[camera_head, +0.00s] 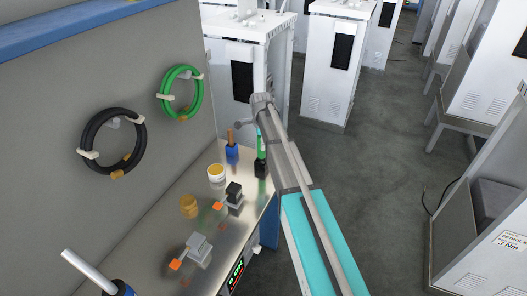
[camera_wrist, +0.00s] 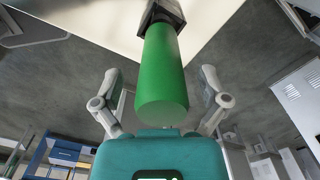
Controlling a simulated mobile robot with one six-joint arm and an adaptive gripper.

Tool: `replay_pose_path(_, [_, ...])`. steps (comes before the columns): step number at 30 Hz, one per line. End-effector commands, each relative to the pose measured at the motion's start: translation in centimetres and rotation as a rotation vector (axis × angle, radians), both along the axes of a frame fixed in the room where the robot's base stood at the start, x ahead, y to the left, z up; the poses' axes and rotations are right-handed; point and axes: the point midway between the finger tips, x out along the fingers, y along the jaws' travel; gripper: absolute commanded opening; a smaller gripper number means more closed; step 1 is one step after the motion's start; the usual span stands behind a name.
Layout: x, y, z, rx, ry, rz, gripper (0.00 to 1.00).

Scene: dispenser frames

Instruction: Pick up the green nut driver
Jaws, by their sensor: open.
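The green nut driver (camera_head: 261,145) stands upright in a small black holder (camera_head: 261,169) at the far right edge of the metal bench. In the wrist view its green handle (camera_wrist: 166,75) is large and central, with the black holder (camera_wrist: 160,14) at its far end. My gripper (camera_head: 250,126) is at the handle's upper part. In the wrist view my gripper (camera_wrist: 160,82) is open, one finger on each side of the handle, with a visible gap on both sides. Whether the fingertips reach fully past the handle is hard to tell.
A blue holder (camera_head: 232,154) with an orange-brown handled tool stands just left. A white tub (camera_head: 216,172) with yellow contents, a black-and-grey fixture (camera_head: 234,194) and a grey block (camera_head: 198,249) sit nearer. Coiled green (camera_head: 181,93) and black (camera_head: 112,141) hoses hang on the wall panel.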

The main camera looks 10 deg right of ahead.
Motion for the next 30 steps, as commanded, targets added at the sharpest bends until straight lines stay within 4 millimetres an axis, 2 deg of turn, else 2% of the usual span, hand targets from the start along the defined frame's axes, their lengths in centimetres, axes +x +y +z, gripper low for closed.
replay_pose_path(5, [0.00, 0.02, 0.00, 0.000, 0.000, 0.000, 0.94])
replay_pose_path(20, [0.00, 0.05, -0.01, 0.000, 0.000, 0.001, 0.03])
replay_pose_path(21, [-0.01, 0.05, -0.01, 0.000, 0.000, 0.001, 0.00])
replay_pose_path(30, [0.00, 0.07, 0.08, 0.000, 0.000, 0.001, 0.00])
